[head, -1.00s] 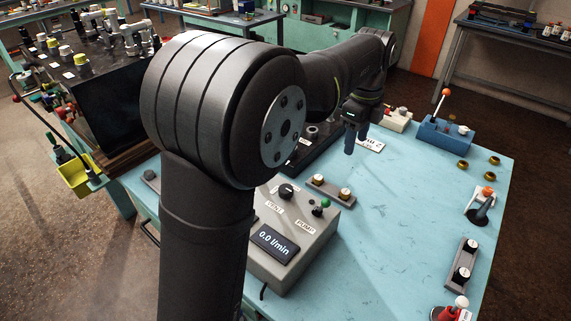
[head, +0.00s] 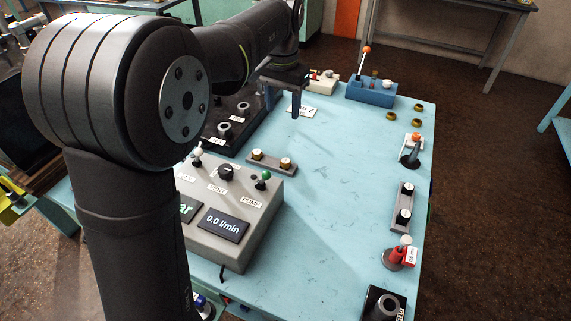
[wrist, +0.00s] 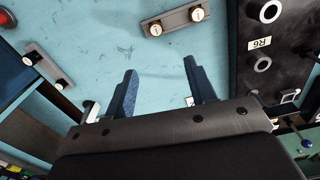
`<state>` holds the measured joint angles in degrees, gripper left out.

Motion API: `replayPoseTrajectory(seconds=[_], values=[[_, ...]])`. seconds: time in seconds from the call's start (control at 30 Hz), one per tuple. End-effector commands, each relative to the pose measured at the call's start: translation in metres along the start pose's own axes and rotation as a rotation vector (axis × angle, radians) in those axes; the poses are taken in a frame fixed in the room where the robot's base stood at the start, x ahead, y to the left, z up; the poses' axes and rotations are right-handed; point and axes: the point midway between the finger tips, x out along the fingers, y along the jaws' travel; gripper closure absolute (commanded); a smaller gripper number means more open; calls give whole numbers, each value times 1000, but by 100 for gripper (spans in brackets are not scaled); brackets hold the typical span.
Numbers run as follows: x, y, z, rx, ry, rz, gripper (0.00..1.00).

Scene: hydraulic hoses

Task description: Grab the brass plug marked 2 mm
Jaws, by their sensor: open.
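My gripper (head: 282,104) is open and empty above the back part of the blue bench. Its two blue fingers also show in the wrist view (wrist: 160,68), apart with only bare bench between them. A grey bar (head: 271,162) holds two brass plugs with pale tops, a left one (head: 257,154) and a right one (head: 286,164). The bar also shows at the top of the wrist view (wrist: 178,20), beyond the fingertips. Any size marks on the plug tops are too small to read, so I cannot tell which is 2 mm.
A grey control box (head: 228,212) with upright levers stands in front of the bar. A black port panel (head: 228,124) is to its left. A second bar (head: 403,208) with dark, white-topped plugs lies at right. Several brass rings (head: 417,123) lie at back right. The bench middle is clear.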

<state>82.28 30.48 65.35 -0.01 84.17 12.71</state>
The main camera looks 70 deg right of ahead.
Motion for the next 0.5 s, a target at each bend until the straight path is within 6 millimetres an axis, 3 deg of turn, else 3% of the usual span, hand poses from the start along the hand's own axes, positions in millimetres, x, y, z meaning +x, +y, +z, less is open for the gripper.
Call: replayPoseTrajectory(seconds=[0.23,0.5], values=[[13,0,0,-91,-4,1,49],[71,0,1,-88,-5,1,49]])
